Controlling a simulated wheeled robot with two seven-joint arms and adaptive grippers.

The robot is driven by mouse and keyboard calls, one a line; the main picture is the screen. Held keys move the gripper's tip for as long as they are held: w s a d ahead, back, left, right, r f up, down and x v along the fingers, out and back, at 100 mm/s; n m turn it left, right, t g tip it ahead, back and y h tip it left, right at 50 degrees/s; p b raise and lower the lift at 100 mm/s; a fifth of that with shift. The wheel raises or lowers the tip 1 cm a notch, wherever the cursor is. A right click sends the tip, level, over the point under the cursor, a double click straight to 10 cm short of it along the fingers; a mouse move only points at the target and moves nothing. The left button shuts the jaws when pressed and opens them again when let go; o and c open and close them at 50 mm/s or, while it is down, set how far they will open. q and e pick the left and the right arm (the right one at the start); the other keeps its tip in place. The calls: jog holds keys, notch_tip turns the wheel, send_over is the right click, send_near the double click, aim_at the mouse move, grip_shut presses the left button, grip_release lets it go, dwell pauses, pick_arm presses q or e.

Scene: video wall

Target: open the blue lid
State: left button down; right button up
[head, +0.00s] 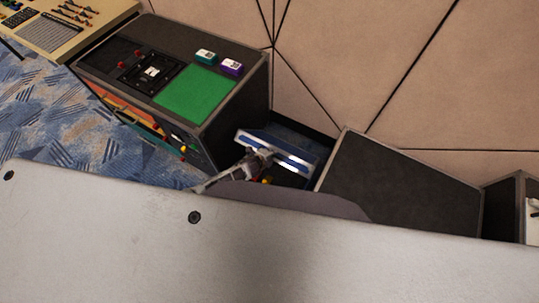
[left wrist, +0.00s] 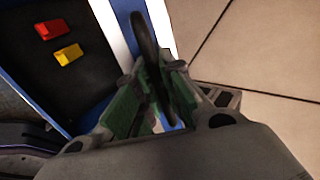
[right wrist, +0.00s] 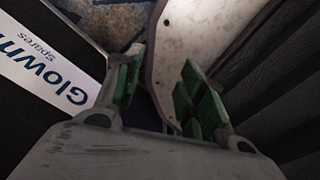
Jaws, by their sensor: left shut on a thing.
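The blue lid (head: 272,146) with white bands is tilted up in the head view, between the console and a dark sloped panel. Its blue and white edge (left wrist: 117,35) also shows in the left wrist view. My left gripper (head: 262,158) is at the lid. In the left wrist view its green-padded fingers (left wrist: 160,95) are shut on a dark curved handle (left wrist: 144,35) at the lid's edge. A dark compartment beside the lid holds a red block (left wrist: 56,30) and a yellow block (left wrist: 68,54). My right gripper (right wrist: 158,85) is open and empty, seen only in the right wrist view.
A console (head: 128,45) with a green pad (head: 195,93) and two small boxes stands left of the lid. The dark sloped panel (head: 400,185) is at right, a tan wall behind. A white label reading "Glowm... spares" (right wrist: 45,65) is near my right gripper.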

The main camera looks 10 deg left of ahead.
pick_arm(q)
jog(key=w+d+r, duration=0.3)
jog(key=w+r, duration=0.1)
jog(key=w, duration=0.5)
jog(key=shift+w+d+r, duration=0.2)
jog(key=shift+w, duration=0.2)
jog(key=c, duration=1.5)
grip_release()
jog(key=shift+c, duration=0.2)
jog(key=shift+s+a+r, duration=0.1)
jog(key=shift+s+r, duration=0.05)
jog(key=shift+s, duration=0.05)
jog(key=v, duration=1.1)
jog(key=shift+r, duration=0.2)
jog(key=shift+s, duration=0.15)
